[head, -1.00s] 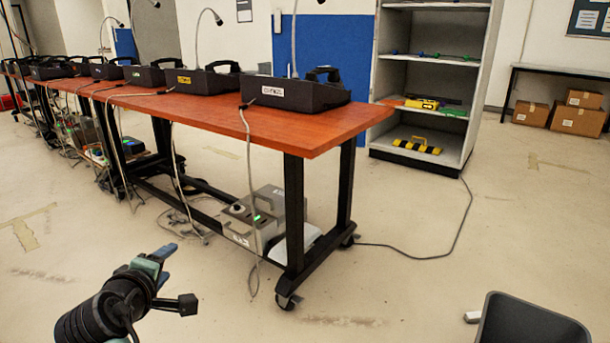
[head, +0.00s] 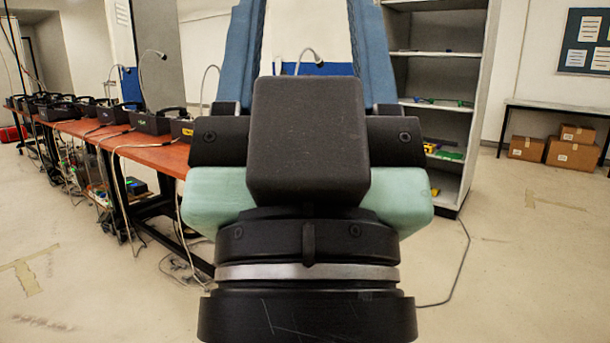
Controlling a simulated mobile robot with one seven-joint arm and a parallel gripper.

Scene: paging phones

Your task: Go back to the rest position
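My gripper (head: 308,40) fills the middle of the head view, close to the camera and pointing away from it. Its two blue fingers stand wide apart and run out of the top of the picture, so their tips are cut off. Nothing shows held between them; only the background is seen there. The black and green gripper body hides the near end of the orange table (head: 165,157) and part of the shelf.
Black paging phones (head: 150,122) with gooseneck microphones line the table at left. A grey shelf unit (head: 445,75) stands behind at right. Cardboard boxes (head: 572,154) sit under a far side table (head: 560,108).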

